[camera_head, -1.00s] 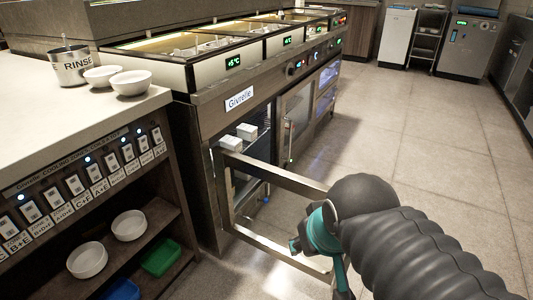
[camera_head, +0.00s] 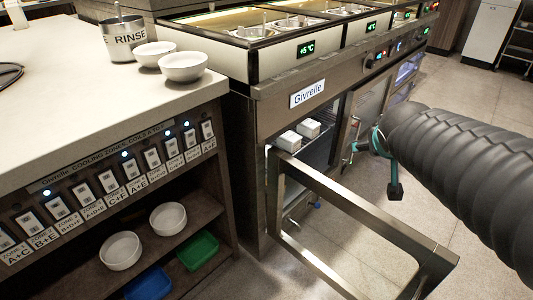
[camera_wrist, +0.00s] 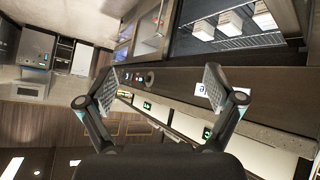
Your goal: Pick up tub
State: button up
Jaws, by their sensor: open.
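White tubs stand on a wire shelf inside the open fridge under the counter. In the head view I see a nearer tub (camera_head: 289,140) and one behind it (camera_head: 310,129). In the wrist view a tub (camera_wrist: 231,23) stands between others at the top right. My gripper (camera_wrist: 158,88) is open and empty, its two fingers wide apart. In the head view it is partly hidden by my arm, to the right of the open fridge and apart from the tubs.
The fridge door (camera_head: 365,213) stands open across the floor in front. A counter at left bears a rinse pot (camera_head: 124,44) and two white bowls. Its lower shelves hold white bowls, a blue tray (camera_head: 147,284) and a green tray (camera_head: 198,250). Floor at right is clear.

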jog(key=w+a+f+n+t+y+b, duration=0.1)
jog(key=w+a+f+n+t+y, duration=0.15)
jog(key=w, duration=0.75)
jog(key=w+a+f+n+t+y, duration=0.15)
jog(key=w+a, duration=0.25)
jog(key=w, duration=0.5)
jog(key=shift+w+a+f+n+g+y+b, duration=0.95)
jog(key=shift+w+a+f, duration=1.1)
jog(key=shift+a+f, duration=1.9)
jog(key=shift+w+a+f+n+g+y+b, duration=0.55)
jog(key=shift+w+a+f+n+g+y, duration=0.65)
jog(key=shift+w+a+f, duration=2.45)
jog(key=shift+w+a+f+n+g+y+b, duration=0.6)
jog(key=shift+a+f+g+y, duration=0.75)
jog(key=shift+a+f, duration=2.85)
jog(key=shift+s+d+f, duration=0.2)
jog(key=shift+d+f, duration=1)
jog(key=shift+d, duration=0.05)
jog(key=c, duration=1.4)
